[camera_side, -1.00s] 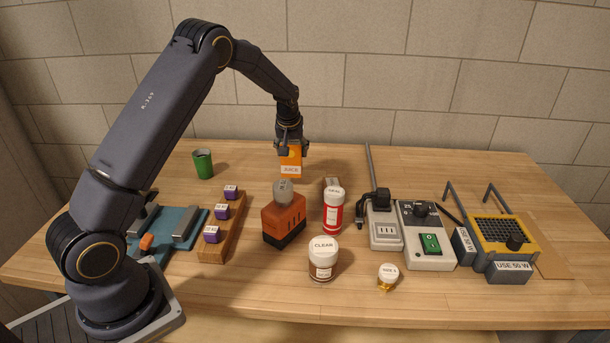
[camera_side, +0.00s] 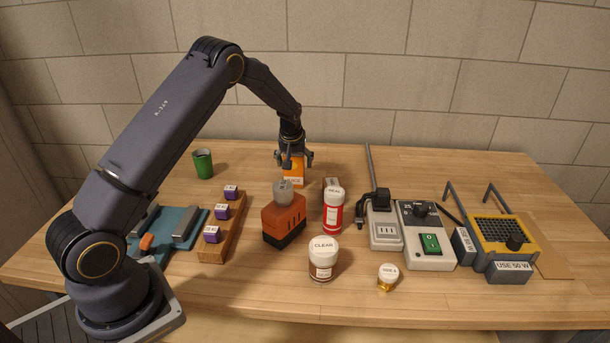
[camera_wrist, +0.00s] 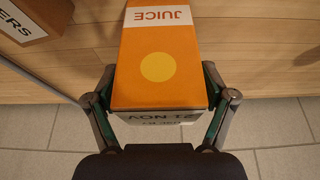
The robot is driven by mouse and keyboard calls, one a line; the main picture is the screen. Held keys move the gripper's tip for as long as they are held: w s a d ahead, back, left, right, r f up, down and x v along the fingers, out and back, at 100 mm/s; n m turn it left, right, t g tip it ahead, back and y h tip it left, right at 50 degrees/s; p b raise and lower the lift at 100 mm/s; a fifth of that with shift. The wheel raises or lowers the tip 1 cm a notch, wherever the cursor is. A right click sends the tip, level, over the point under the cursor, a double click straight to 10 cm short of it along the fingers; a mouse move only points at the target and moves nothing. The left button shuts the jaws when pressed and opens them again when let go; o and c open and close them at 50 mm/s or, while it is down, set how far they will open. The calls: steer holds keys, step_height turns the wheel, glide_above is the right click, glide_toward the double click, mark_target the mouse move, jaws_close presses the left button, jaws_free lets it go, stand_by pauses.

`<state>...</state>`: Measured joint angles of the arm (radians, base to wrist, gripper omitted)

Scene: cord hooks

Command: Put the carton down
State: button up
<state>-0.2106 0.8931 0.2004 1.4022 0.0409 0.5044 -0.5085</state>
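The orange juice carton (camera_side: 294,172) stands upright on the far middle part of the table, its lower part partly hidden behind the orange-and-black device. My gripper (camera_side: 295,160) is around the carton's top, pointing down.
The orange-and-black device (camera_side: 284,220) stands just in front of the carton, with a red SEAL bottle (camera_side: 333,213) to its right. A green cup (camera_side: 203,164) is at the back left. The table between cup and carton is clear.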

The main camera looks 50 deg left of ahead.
steer(key=shift+o, duration=0.2)
steer(key=shift+r, duration=0.2)
steer(key=v, duration=1.2)
steer(key=s+d+r+m+t+h, duration=0.15)
steer(key=s+d+r+m, duration=0.25)
steer(key=s+d+r, duration=0.8)
steer(key=s+d+m+h, duration=0.1)
steer(key=s+d+m, duration=0.1)
steer(key=s, duration=0.7)
steer(key=s+d+m, duration=0.3)
steer(key=s+d, duration=0.2)
steer(key=s, duration=0.4)
steer(key=shift+s+d+f+t+h, duration=0.15)
steer(key=shift+s+f+t+h, duration=0.2)
steer(key=shift+t, duration=0.1)
